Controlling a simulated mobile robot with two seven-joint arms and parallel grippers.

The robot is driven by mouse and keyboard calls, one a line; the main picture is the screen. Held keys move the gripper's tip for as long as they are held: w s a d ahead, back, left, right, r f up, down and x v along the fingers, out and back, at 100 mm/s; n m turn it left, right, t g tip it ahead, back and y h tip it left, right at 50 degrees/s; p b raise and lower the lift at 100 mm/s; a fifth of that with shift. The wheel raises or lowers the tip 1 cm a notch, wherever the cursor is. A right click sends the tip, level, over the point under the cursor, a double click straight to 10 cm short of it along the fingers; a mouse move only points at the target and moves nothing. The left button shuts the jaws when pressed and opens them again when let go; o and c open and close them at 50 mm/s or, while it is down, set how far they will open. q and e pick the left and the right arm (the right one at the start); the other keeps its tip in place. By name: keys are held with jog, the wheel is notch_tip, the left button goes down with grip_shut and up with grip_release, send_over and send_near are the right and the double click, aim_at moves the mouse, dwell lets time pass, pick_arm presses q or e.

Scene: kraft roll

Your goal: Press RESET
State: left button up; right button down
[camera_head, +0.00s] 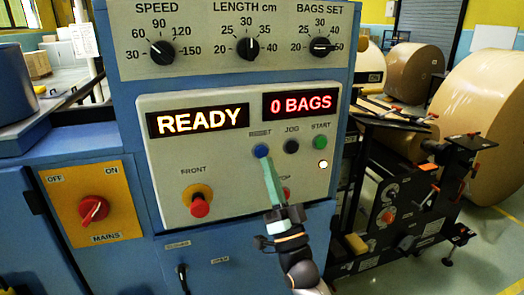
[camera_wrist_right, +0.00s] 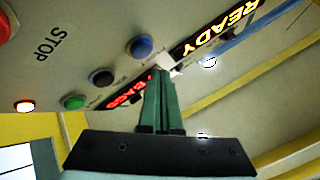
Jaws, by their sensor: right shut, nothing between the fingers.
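The blue RESET button (camera_head: 260,151) is on the pale control panel, under the READY display (camera_head: 198,120) and left of the black JOG button (camera_head: 291,146). My right gripper (camera_head: 267,163) has its green fingers together and empty, the tips just below RESET in the head view. In the right wrist view, RESET (camera_wrist_right: 140,47) shows beyond and left of the shut fingertips (camera_wrist_right: 160,75), with a small gap in the picture. I cannot tell how far the tips are from the panel face. The other display (camera_head: 301,104) reads 0 BAGS. My left gripper is not in view.
The green START button (camera_head: 320,142) is at the right. The red STOP button (camera_head: 286,194) is partly hidden by my right gripper. A red FRONT knob (camera_head: 199,207) sticks out at the lower left. The MAINS switch (camera_head: 93,209) and upper dials (camera_head: 248,47) are farther off.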

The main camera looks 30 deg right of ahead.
jog(key=s, duration=0.3)
jog(key=shift+s+a+p, duration=0.2)
jog(key=shift+a+p, duration=0.2)
dwell(0.5)
jog(key=s+a+f+n+g+y+p, duration=0.1)
jog(key=a+f+n+g+y+p, duration=0.2)
jog(key=f, duration=0.7)
jog(key=a+f+n+g+y, duration=0.2)
jog(key=a+f+n+g, duration=0.25)
jog(key=f, duration=0.55)
jog(key=s+a+f+n+g+p, duration=0.1)
jog(key=s+a+f+g, duration=0.1)
jog(key=s+f+g, duration=0.3)
jog(key=s+a+f+n+g+y+p, duration=0.1)
jog(key=s+f+g, duration=0.4)
jog(key=s+f, duration=0.6)
jog(key=shift+s+a+f+n, duration=0.35)
jog(key=shift+a+f+n, duration=0.45)
jog(key=shift+f, duration=0.15)
